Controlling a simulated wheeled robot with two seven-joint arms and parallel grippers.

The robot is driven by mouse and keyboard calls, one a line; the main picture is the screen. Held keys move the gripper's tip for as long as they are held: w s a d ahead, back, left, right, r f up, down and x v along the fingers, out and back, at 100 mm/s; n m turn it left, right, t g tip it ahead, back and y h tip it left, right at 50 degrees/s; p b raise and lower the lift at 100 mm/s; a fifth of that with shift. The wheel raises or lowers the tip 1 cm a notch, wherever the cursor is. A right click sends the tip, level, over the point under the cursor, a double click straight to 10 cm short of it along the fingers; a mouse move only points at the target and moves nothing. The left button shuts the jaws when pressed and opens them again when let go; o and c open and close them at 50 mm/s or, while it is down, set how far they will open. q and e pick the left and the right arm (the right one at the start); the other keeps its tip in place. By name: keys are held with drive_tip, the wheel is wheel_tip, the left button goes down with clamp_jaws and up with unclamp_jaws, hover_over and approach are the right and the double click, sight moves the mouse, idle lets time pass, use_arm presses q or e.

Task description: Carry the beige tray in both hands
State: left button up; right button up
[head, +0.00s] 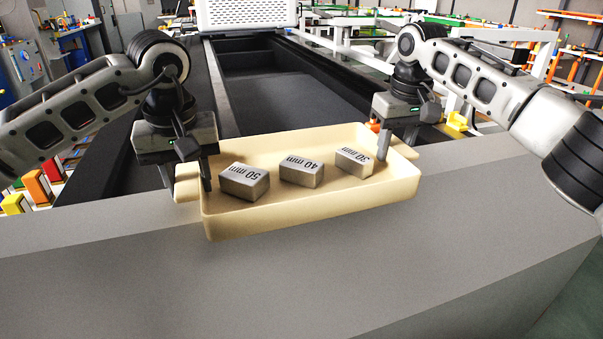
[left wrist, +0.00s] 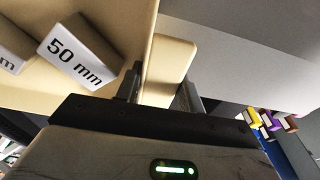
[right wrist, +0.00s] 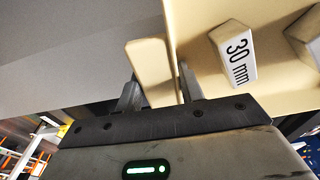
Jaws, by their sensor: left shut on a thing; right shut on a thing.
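The beige tray (head: 310,213) is held between my two grippers above the grey ledge, its left end a little nearer in the head view. Three grey blocks lie in it: the 50 mm block (head: 243,181), the 40 mm block (head: 301,172) and the 30 mm block (head: 354,161). My left gripper (head: 191,182) is shut on the tray's left handle; the handle also shows between its fingers in the left wrist view (left wrist: 170,65). My right gripper (head: 393,138) is shut on the right handle, seen between its fingers in the right wrist view (right wrist: 150,68).
A wide grey ledge (head: 330,275) spans the front, with bare room before the tray. Behind it lies a dark rack bed (head: 290,100) with rails. White frames (head: 365,45) stand at the back right. Coloured blocks (head: 36,187) show at the far left.

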use_arm(q)
drive_tip(key=shift+r, duration=0.1)
use_arm(e)
drive_tip(key=shift+r, duration=0.1)
